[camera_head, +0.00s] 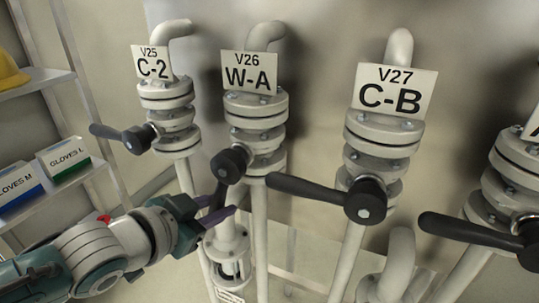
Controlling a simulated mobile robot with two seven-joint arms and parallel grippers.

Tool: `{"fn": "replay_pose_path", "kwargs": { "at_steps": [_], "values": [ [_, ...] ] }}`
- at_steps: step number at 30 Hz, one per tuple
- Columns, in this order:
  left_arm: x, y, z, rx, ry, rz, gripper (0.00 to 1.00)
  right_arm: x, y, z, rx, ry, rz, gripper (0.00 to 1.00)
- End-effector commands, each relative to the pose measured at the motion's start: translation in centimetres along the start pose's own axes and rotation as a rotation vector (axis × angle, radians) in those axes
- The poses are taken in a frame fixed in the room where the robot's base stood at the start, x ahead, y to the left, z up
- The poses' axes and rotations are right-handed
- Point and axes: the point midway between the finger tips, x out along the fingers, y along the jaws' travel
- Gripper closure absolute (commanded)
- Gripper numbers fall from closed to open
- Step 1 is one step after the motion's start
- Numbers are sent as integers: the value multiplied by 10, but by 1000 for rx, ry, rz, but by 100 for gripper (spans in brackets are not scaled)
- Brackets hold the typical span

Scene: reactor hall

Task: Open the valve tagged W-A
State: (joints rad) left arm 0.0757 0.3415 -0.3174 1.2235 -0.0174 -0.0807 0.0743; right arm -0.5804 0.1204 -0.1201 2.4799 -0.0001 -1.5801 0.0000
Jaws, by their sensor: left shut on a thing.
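The valve tagged W-A (258,105) is second from the left, on a white vertical pipe under the tag "V26 W-A" (249,72). Its black lever (220,187) runs from the round hub downward and slightly left, close to the line of the pipe. My left gripper (217,208) comes in from the lower left with purple fingers. It is shut on the lower end of this lever, and the fingers hide part of it. My right gripper is out of view.
Valve C-2 (166,97) stands left and valve C-B (384,130) right, their black levers pointing left. The C-B lever (305,190) reaches near the W-A pipe. Another valve (511,165) is at the right edge. A shelf with glove boxes (63,158) is at left.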

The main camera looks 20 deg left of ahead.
Motion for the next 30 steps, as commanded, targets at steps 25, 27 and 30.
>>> {"fn": "replay_pose_path", "kwargs": {
  "at_steps": [25,27,30],
  "values": [
    [3,33,-6,-293,61,126,100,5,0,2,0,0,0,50],
    [3,33,-7,-292,61,126,100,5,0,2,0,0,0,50],
    [3,32,-7,-291,62,125,100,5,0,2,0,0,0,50]
  ]
}}
